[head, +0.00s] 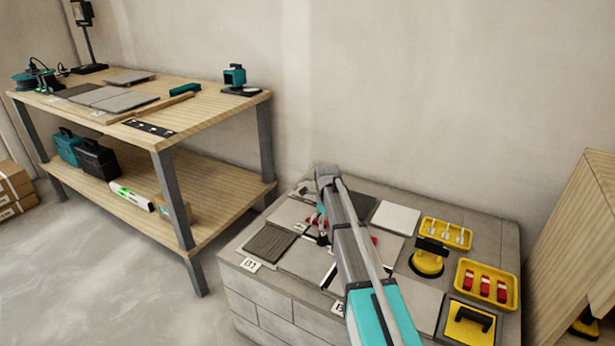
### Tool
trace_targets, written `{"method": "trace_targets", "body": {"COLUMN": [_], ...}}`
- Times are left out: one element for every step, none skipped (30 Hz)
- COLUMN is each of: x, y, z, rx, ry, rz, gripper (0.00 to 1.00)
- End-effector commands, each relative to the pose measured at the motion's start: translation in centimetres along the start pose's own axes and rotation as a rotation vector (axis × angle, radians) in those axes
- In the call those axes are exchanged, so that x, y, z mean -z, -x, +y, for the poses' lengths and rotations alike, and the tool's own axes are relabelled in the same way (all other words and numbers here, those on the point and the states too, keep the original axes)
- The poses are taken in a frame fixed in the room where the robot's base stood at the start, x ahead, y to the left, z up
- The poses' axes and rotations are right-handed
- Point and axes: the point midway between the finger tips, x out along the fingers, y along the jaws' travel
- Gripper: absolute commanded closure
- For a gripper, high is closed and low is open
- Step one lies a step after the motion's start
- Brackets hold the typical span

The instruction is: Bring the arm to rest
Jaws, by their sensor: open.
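My arm (354,255) reaches from the bottom edge over a grey block platform (275,315) and bends down at its far end. My gripper (322,238) is low over the tiles on the platform, left of the forearm. It is small and partly hidden in this view; it is open, and I see nothing clearly held. A dark ribbed tile (270,243) lies to its left, by a label reading B1 (251,265). A pale tile (396,217) lies to the right of the arm. The forearm hides part of the platform's middle.
On the platform's right are a yellow tray with pale pieces (463,238), a yellow tray with red pieces (487,299), a yellow-and-black tool (428,262) and a black-handled yellow tool (470,324). A wooden workbench (215,110) stands left, a wooden panel (580,240) right.

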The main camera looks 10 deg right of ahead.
Motion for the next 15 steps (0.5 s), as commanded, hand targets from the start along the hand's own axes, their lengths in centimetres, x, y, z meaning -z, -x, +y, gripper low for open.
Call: {"method": "trace_targets", "body": {"x": [0.0,0.0,0.0,0.0,0.0,0.0,0.0,0.0,0.0,0.0,0.0,0.0,0.0,0.0,0.0], "y": [0.1,0.1,0.2,0.3,0.5,0.7,0.9,1.1,1.4,1.7,2.0,2.5,2.8,3.2,3.7], "z": [0.0,0.0,0.0,0.0,0.0,0.0,0.0,0.0,0.0,0.0,0.0,0.0,0.0,0.0,0.0], "rx": [0.000,0.000,0.000,0.000,0.000,0.000,0.000,0.000,0.000,0.000,0.000,0.000,0.000,0.000,0.000], "ry": [0.000,0.000,0.000,0.000,0.000,0.000,0.000,0.000,0.000,0.000,0.000,0.000,0.000,0.000,0.000], "rz": [0.000,0.000,0.000,0.000,0.000,0.000,0.000,0.000,0.000,0.000,0.000,0.000,0.000,0.000,0.000], "gripper": [0.30,0.30,0.30,0.30,0.30,0.30,0.30,0.30,0.30,0.30,0.30,0.30,0.30,0.30,0.30]}}
